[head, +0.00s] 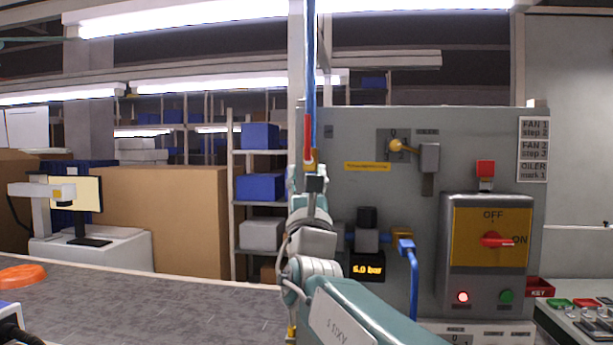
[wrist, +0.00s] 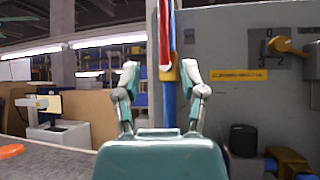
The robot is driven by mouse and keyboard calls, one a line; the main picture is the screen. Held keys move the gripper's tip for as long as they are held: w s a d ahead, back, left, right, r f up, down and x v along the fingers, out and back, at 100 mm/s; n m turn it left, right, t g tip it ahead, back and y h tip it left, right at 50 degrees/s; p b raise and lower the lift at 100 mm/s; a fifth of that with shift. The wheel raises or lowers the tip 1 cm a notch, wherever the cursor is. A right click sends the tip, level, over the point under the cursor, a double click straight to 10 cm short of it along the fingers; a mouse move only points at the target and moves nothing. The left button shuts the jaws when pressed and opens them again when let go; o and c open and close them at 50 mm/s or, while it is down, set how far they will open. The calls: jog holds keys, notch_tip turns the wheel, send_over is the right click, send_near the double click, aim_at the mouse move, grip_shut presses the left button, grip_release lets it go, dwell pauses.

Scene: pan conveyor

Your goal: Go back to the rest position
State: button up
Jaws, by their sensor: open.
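My gripper (wrist: 164,92) is open in the wrist view, its two fingers spread apart with nothing between them that I can see held. Behind the gap runs a vertical blue hose (wrist: 170,108) with a red part and a yellow-orange fitting (wrist: 171,70). In the head view my arm rises from the bottom, and its end is in front of the left edge of the grey control panel (head: 350,125). The hose also shows there, above my gripper. Whether a finger touches the hose I cannot tell.
The panel carries a yellow-knobbed lever (head: 398,145), a red rotary switch (head: 495,240), a pressure display (head: 368,269) reading 6.0 bar and a blue hose (head: 413,280). A grey conveyor belt (head: 150,308) with an orange pan (head: 22,275) lies left. Shelves (head: 232,180) stand behind.

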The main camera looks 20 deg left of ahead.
jog(key=shift+d, duration=0.1)
jog(key=d+f+m+g+h, duration=0.35)
jog(key=d+m+h, duration=0.6)
jog(key=d, duration=0.35)
jog(key=d+f+m+g+h, duration=0.2)
jog(key=d+f+m+h, duration=0.3)
jog(key=d+m+h, duration=0.5)
jog(key=s+d+f+m+g, duration=0.3)
jog(key=d+f+m, duration=0.15)
jog(key=d, duration=0.25)
jog(key=s+d+f+m+g, duration=0.4)
jog(key=d+f, duration=0.2)
jog(key=d, duration=0.1)
jog(key=s+f+m+g+y, duration=0.6)
jog(key=s+f+m+y, duration=0.3)
jog(key=s+f, duration=1)
jog(key=shift+s+a+f+m, duration=0.3)
jog(key=shift+f+m, duration=0.55)
jog(key=shift+m, duration=1.05)
jog(key=shift+g, duration=0.25)
